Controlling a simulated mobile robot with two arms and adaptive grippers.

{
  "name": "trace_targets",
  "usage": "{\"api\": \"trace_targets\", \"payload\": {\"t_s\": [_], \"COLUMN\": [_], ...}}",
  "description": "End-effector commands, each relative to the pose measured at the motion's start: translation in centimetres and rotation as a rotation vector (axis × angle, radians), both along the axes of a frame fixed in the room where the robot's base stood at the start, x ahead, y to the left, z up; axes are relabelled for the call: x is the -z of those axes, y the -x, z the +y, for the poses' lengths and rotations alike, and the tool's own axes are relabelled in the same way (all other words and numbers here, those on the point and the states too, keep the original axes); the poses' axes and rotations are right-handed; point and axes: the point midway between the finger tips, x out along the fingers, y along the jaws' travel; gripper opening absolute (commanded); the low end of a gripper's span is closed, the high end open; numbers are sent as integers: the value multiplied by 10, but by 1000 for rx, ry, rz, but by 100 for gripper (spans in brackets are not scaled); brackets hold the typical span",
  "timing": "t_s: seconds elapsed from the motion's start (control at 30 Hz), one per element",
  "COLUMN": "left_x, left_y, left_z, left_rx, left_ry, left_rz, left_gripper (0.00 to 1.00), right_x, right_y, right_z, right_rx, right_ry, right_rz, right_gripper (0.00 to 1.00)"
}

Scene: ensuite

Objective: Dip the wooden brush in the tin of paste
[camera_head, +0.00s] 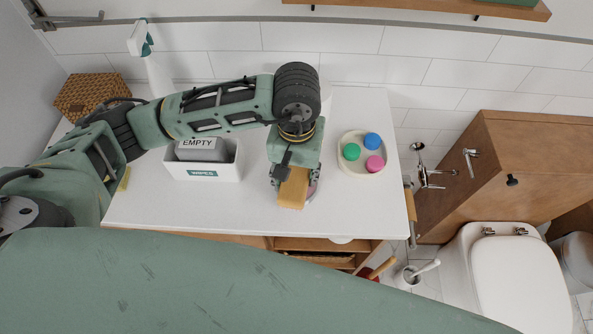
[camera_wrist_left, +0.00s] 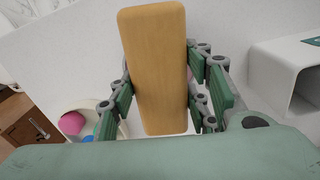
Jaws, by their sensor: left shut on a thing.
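The wooden brush (camera_head: 292,192) shows as a plain tan wooden block over the white counter. My left gripper (camera_head: 293,183) is shut on it, with the fingers on both its long sides. In the left wrist view the brush (camera_wrist_left: 157,70) fills the space between the fingers of the gripper (camera_wrist_left: 160,105). No bristles show. A small pinkish round edge (camera_head: 312,190) shows beside the brush in the head view; it may be the tin of paste, but it is mostly hidden. I cannot tell whether the brush touches it. My right gripper is not in view.
A wicker basket (camera_head: 88,95) and spray bottle (camera_head: 158,75) are at the back left. The counter's front right is clear.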

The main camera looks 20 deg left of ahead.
Motion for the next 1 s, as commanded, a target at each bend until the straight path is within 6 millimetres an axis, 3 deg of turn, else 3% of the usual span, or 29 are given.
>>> {"api": "trace_targets", "payload": {"t_s": [0.23,1.0], "left_x": [-1,-64], "left_y": [2,0], "left_z": [0,0], "left_rx": [1,0], "left_ry": [-2,0], "left_rz": [6,0], "left_gripper": [24,24], "right_x": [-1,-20], "right_y": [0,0], "right_z": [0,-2], "right_rx": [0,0], "right_ry": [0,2], "right_rz": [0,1], "right_gripper": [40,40]}}
